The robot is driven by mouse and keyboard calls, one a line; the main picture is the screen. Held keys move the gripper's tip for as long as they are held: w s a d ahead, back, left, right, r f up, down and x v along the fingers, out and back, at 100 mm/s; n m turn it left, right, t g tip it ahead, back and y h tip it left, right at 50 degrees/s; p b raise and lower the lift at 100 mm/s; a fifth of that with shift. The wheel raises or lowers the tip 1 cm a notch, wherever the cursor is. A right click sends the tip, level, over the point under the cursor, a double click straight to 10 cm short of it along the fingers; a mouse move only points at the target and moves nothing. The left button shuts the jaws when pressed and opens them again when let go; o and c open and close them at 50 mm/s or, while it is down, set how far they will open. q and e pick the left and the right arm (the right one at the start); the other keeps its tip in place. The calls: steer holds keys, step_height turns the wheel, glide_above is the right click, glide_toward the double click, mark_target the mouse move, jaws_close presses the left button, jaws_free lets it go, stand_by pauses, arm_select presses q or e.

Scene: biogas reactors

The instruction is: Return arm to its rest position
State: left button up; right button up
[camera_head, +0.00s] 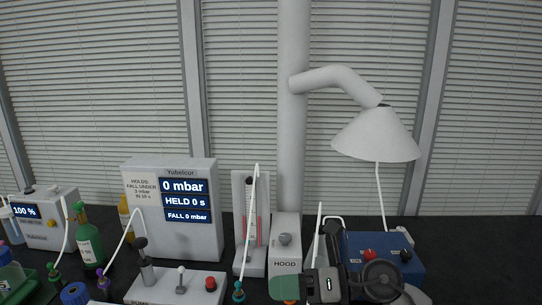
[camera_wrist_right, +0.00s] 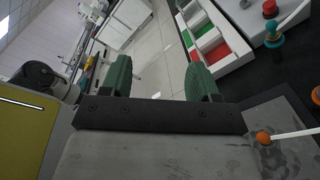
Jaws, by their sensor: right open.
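My right gripper shows at the bottom edge of the head view (camera_head: 285,288), in front of the hood control box (camera_head: 285,255). Only part of it shows there, with one green finger pad at its left end. In the right wrist view its two green fingers (camera_wrist_right: 160,80) stand wide apart, with nothing between them. Through the gap I see the pale floor and the edge of the bench. My dark right arm joint lies at the lower right of the head view. My left gripper does not show in either view.
A pressure display box (camera_head: 170,208) reads 0 mbar. A white lamp-shaped hood (camera_head: 375,135) hangs over a blue box (camera_head: 385,257). A green bottle (camera_head: 89,242) and tubes stand on the left. The wrist view shows a tray with red and green compartments (camera_wrist_right: 212,48).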

steer(key=d+r+m+t+h, duration=0.1)
steer(key=d+m+t, duration=0.2)
steer(key=m+t, duration=0.7)
steer(key=d+r+m+t+h, duration=0.1)
steer(key=d+m+t, duration=0.2)
steer(key=m+t, duration=0.6)
steer(key=s+d+f+m+g+h, duration=0.3)
steer(key=d+f+m+h, duration=0.2)
steer(key=f+m+h, duration=0.3)
steer(key=s+d+f+m+g+h, duration=0.25)
steer(key=d+f+m+h, duration=0.35)
steer(key=m, duration=0.4)
steer(key=s+d+f+m+g, duration=0.1)
steer(key=s+f+m+g, duration=0.1)
steer(key=s+f+g, duration=0.55)
steer(key=s+f+m+g, duration=0.2)
steer(key=s+f+g, duration=0.25)
steer(key=s, duration=0.65)
steer(key=s+f+x, duration=0.1)
steer(key=s+x, duration=0.2)
steer(key=x, duration=0.9)
steer(key=s+d+x, duration=0.1)
steer(key=s+x, duration=0.2)
steer(key=x, duration=0.9)
steer(key=s+d+f+g, duration=0.1)
steer(key=s+d+f, duration=0.2)
steer(key=s+f, duration=1.3)
steer(key=shift+s+f+g, duration=0.25)
steer(key=shift+f+g, duration=0.1)
steer(key=shift+f, duration=0.25)
